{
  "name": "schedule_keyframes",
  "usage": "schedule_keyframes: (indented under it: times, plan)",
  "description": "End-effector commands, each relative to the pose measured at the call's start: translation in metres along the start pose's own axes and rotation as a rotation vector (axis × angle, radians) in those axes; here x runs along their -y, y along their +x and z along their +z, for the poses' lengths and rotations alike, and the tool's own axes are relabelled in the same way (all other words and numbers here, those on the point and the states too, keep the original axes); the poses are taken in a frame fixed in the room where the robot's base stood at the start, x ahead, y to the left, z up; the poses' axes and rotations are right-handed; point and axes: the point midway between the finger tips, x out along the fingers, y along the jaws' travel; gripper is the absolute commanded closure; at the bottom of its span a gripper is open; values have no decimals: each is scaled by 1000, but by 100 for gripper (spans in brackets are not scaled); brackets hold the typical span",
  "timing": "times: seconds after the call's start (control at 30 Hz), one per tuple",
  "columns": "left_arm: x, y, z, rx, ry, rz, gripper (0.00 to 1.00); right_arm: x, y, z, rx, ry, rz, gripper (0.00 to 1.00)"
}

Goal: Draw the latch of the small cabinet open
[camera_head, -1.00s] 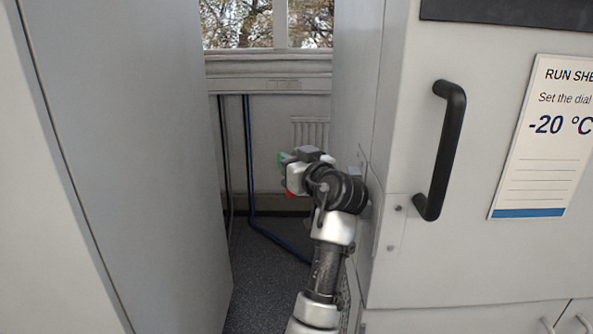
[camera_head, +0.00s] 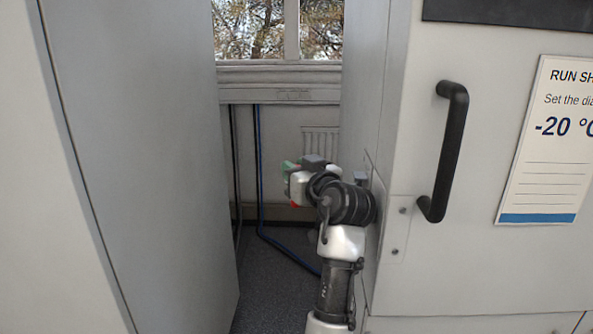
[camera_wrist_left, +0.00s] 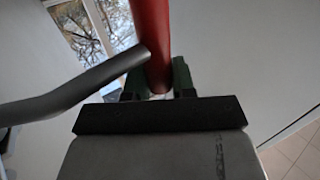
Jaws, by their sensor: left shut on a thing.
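My left gripper (camera_head: 288,178) reaches into the gap beside the pale cabinet (camera_head: 480,270) on the right. In the left wrist view, its green-padded fingers (camera_wrist_left: 157,84) are shut on a red bar (camera_wrist_left: 152,35), which passes between them. A grey bent bar (camera_wrist_left: 70,92) meets the red bar from the left. I cannot tell whether the two are joined. In the head view only a small red spot (camera_head: 295,205) shows below the gripper; the rest of what is held is hidden behind my wrist. My right gripper is out of view.
A tall grey panel (camera_head: 140,160) bounds the gap on the left. The cabinet front carries a black handle (camera_head: 452,150) and a run sheet (camera_head: 548,150). A blue cable (camera_head: 259,170) runs down the back wall below a window (camera_head: 270,28). Dark floor (camera_head: 275,270) lies clear between.

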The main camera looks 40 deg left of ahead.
Motion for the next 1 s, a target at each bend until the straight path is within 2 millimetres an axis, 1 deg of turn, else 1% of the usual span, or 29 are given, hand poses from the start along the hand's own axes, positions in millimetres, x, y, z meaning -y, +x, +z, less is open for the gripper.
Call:
schedule_keyframes:
  times: [0.03, 0.17, 0.2, 0.43, 0.53, 0.67, 0.8, 0.9, 1.0]
  plan:
    - [0, 0, 0, -1, -1, 0, 72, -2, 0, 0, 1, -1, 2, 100]
    - [0, 0, 0, -1, -1, 0, 52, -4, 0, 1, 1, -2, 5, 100]
    - [0, 0, 0, -1, -1, 0, 50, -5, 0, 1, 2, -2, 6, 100]
    - [0, 0, 0, 0, 0, 0, 50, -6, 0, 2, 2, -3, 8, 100]
    - [0, -6, 1, 0, -1, 2, 50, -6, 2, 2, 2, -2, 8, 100]
    - [-1, -25, 3, 2, -3, 4, 50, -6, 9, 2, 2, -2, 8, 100]
    - [0, -50, 3, 0, -3, 3, 50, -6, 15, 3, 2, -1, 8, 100]
    - [0, -63, 2, 0, -1, 2, 50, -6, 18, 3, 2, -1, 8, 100]
    - [0, -72, 1, -1, -2, 1, 50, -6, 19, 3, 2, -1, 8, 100]
